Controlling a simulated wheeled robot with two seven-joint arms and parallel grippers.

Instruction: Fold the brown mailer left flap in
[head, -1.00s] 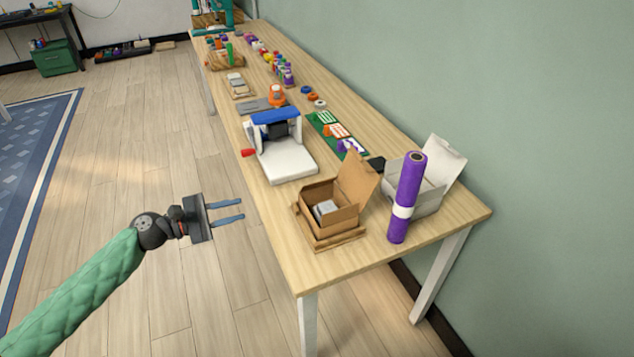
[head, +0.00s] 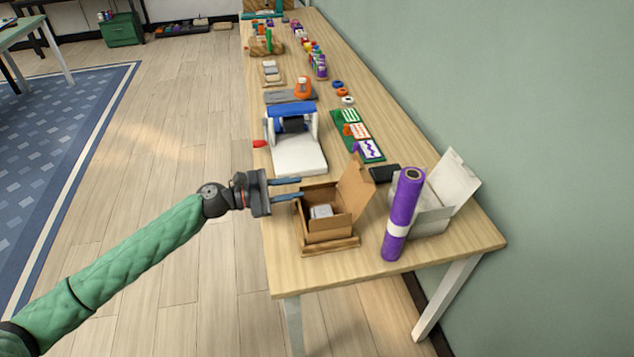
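The brown mailer (head: 330,230) sits open near the front end of the long table. Its lid stands up at the back right, and a flap lies out low along its front edge. A small grey-white item (head: 321,211) lies inside. My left gripper (head: 301,188) is at the mailer's left rear side, with its two blue fingers apart and nothing between them. The fingertips are close to the left wall and left flap; I cannot tell whether they touch. The left flap is small and partly hard to make out here. My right gripper is not in view.
A purple roll (head: 403,212) with a white band stands right of the mailer, before an open white box (head: 432,212). A white and blue machine (head: 297,150) stands behind the mailer. A black object (head: 385,174) and a green card board (head: 357,135) lie further back. The table's front corner (head: 300,278) is clear.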

